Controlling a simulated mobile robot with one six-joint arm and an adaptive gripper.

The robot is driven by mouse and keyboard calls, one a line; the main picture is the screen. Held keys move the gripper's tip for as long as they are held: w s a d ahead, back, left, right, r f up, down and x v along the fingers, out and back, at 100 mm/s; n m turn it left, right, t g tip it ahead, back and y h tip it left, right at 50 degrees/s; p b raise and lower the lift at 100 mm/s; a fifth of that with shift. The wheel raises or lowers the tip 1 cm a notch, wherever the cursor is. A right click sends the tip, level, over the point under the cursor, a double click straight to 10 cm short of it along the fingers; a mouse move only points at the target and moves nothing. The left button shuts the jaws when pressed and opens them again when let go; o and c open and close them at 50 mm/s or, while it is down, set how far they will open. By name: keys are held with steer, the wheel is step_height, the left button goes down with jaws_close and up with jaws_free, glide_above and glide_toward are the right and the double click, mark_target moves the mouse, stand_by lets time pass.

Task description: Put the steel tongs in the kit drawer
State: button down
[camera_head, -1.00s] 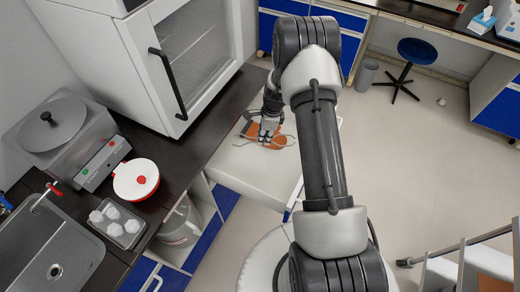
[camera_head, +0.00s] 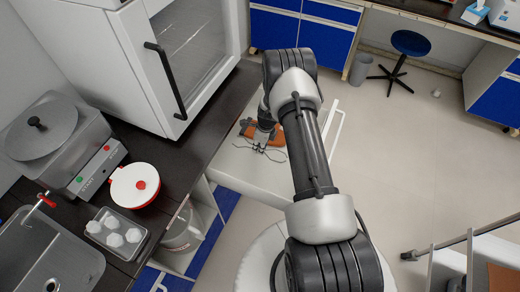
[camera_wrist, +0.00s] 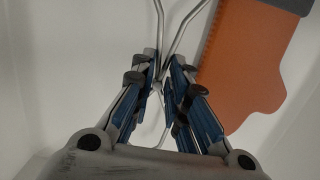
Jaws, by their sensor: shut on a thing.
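The kit drawer (camera_head: 232,172) is a white, open drawer pulled out beside the dark counter. My gripper (camera_head: 263,139) is inside or just over the drawer in the head view. In the wrist view, my gripper (camera_wrist: 163,88) is shut on the steel tongs (camera_wrist: 182,26), whose thin metal arms run up and away between the blue-padded fingers. The tongs also show as thin lines in the head view (camera_head: 262,151). I cannot tell whether they touch the drawer floor. The fingers hide the gripped part.
An orange flat piece with a grey edge (camera_wrist: 243,65) lies in the drawer right of the tongs. A white cabinet oven (camera_head: 165,60) stands on the dark counter (camera_head: 185,160) at left. Open floor lies right.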

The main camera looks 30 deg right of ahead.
steer(key=shift+f, duration=0.75)
steer(key=shift+f, duration=0.15)
steer(key=c, duration=1.6)
jaws_free()
steer(key=shift+o, duration=0.2)
